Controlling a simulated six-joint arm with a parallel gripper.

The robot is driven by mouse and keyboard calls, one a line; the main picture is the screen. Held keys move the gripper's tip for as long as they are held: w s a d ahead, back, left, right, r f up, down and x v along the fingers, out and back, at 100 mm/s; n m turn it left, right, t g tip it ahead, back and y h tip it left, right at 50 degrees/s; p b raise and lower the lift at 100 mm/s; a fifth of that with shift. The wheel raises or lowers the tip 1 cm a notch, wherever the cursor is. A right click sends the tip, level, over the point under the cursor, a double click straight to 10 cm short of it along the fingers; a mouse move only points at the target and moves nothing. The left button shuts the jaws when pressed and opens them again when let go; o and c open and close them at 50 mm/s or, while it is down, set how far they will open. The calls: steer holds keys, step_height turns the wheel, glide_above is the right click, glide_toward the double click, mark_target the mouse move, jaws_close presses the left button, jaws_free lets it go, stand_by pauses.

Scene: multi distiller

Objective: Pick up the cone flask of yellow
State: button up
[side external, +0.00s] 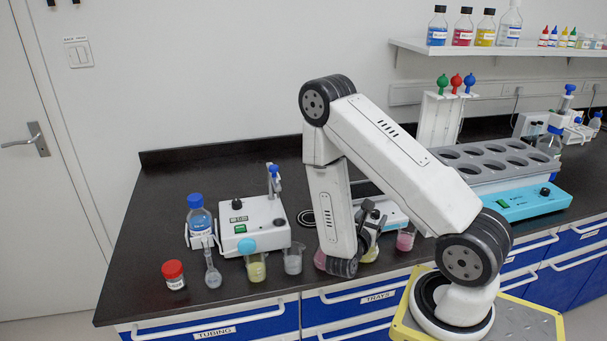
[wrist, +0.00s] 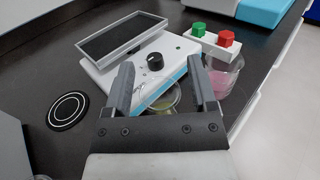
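A clear glass vessel with yellow-green content (wrist: 163,103) shows between my gripper's fingers in the wrist view, its lower part hidden by the gripper body. I cannot tell its full shape. In the side view, a yellow vessel (side external: 370,254) stands near the bench's front edge, partly hidden behind my wrist. Another yellow vessel with a teal top (side external: 257,268) stands farther left. My gripper (wrist: 160,63) is open, with a wide gap between its fingers, and holds nothing I can see. In the side view my gripper (side external: 374,222) is above the nearer yellow vessel.
A pink beaker (wrist: 222,78) stands right of my gripper in the wrist view. A white device with a black knob (wrist: 150,58) is just ahead, and a red and green button box (wrist: 212,42) is beyond. A black round pad (wrist: 68,110) lies left on bare bench.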

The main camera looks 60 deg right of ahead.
jaws_close()
steer(key=shift+r, duration=0.35)
stand_by(0.4)
steer(key=shift+r, duration=4.45)
steer(key=shift+r, duration=0.25)
